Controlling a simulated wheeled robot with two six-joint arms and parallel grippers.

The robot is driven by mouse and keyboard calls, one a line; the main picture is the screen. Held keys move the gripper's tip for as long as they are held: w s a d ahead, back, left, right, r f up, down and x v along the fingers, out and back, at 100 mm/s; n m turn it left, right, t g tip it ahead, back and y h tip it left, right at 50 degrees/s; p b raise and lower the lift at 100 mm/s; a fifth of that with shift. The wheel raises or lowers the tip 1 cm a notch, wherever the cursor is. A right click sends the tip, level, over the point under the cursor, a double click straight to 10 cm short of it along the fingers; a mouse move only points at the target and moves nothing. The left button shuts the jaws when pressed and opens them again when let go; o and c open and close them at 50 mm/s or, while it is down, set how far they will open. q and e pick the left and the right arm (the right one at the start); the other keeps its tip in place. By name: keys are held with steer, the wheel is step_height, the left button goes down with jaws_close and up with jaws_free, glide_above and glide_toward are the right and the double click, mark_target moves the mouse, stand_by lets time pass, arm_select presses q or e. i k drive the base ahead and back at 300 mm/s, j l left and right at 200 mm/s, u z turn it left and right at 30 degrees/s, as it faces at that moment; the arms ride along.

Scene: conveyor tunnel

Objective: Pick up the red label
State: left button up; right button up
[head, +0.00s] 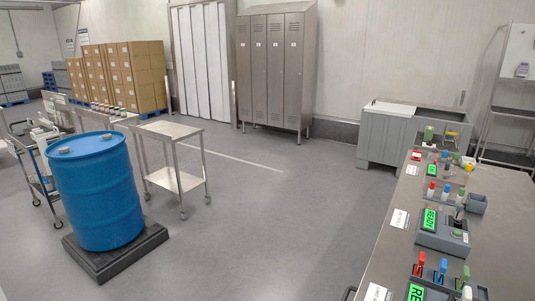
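I cannot make out a red label for certain. On the metal bench (485,215) at the right, a small upright red piece (418,264) stands beside a blue piece (442,266) and a green one (464,276), behind a device with a lit green display. Another small red piece (431,189) stands farther back on the bench. A small flat red item (416,156) lies near its far left edge. White cards (399,218) lie along the left edge. Neither of my grippers is in view.
A blue drum (97,195) stands on a black pallet (115,255) at the left. A steel cart (175,182) stands behind it. Grey lockers (273,70), stacked cartons (140,75) and a grey bin (375,137) are farther back. The middle floor is clear.

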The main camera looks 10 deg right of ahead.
mark_target(416, 154)
steer(key=i+j, duration=0.25)
steer(key=j, duration=0.15)
steer(key=i+j, duration=0.25)
steer(key=j, duration=0.15)
steer(key=i+j, duration=0.25)
steer(key=j, duration=0.15)
steer(key=i+j, duration=0.25)
steer(key=j, duration=0.15)
steer(key=i+l+z, duration=0.1)
steer(key=i+z, duration=0.25)
steer(key=i, duration=0.2)
steer(key=i+z, duration=0.4)
steer(key=i, duration=0.15)
steer(key=i+j+z, duration=0.2)
steer(key=i+z, duration=0.15)
steer(key=i, duration=0.2)
